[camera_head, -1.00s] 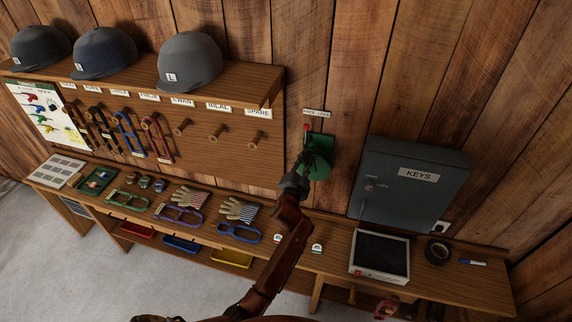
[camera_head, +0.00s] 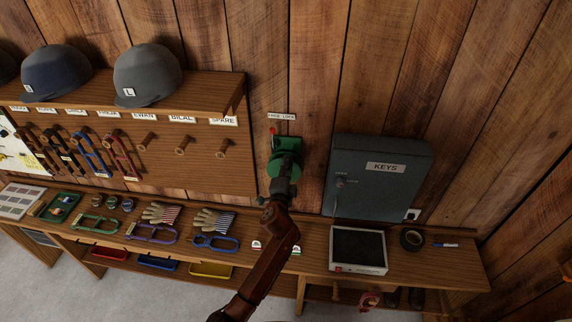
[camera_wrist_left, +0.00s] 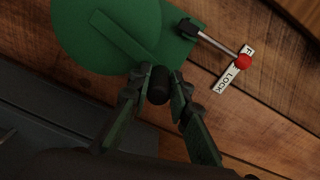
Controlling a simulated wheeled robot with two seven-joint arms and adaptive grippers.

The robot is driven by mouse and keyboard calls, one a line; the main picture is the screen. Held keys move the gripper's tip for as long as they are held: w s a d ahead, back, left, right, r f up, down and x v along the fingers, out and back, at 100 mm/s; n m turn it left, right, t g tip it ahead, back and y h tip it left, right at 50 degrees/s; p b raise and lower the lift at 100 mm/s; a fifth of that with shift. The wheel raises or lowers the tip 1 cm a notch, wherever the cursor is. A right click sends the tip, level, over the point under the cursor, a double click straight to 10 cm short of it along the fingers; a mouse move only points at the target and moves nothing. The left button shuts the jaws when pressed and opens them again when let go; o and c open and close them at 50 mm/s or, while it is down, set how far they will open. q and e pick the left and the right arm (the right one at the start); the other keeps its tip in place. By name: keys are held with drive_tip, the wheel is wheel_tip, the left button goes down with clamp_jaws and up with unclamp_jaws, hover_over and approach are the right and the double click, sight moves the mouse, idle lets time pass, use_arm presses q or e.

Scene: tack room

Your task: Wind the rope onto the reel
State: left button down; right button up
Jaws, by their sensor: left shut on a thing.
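The green reel (camera_head: 276,169) is mounted on the plank wall. It shows close up as a green disc with a flat crank arm in the left wrist view (camera_wrist_left: 95,35). A black crank knob (camera_wrist_left: 159,84) stands at the end of that arm. My left gripper (camera_wrist_left: 162,88) is shut on this knob; in the head view the gripper (camera_head: 284,170) covers part of the reel. A lever with a red ball (camera_wrist_left: 243,62) sits beside the disc, its ball over the FREE/LOCK label (camera_wrist_left: 232,72). I cannot make out any rope. My right gripper is not in view.
A grey key cabinet (camera_head: 378,195) stands right of the reel, behind a black-topped box (camera_head: 358,247) on the bench. Black tape (camera_head: 411,239) lies further right. The peg board (camera_head: 190,170) is to the left. Gloves and coloured tack lie along the bench.

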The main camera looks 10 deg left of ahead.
use_arm(q)
drive_tip(key=c, duration=1.8)
unclamp_jaws()
drive_tip(key=shift+o, duration=0.2)
drive_tip(key=s+d, duration=0.1)
drive_tip(key=s, duration=1.1)
drive_tip(key=shift+r, duration=0.2)
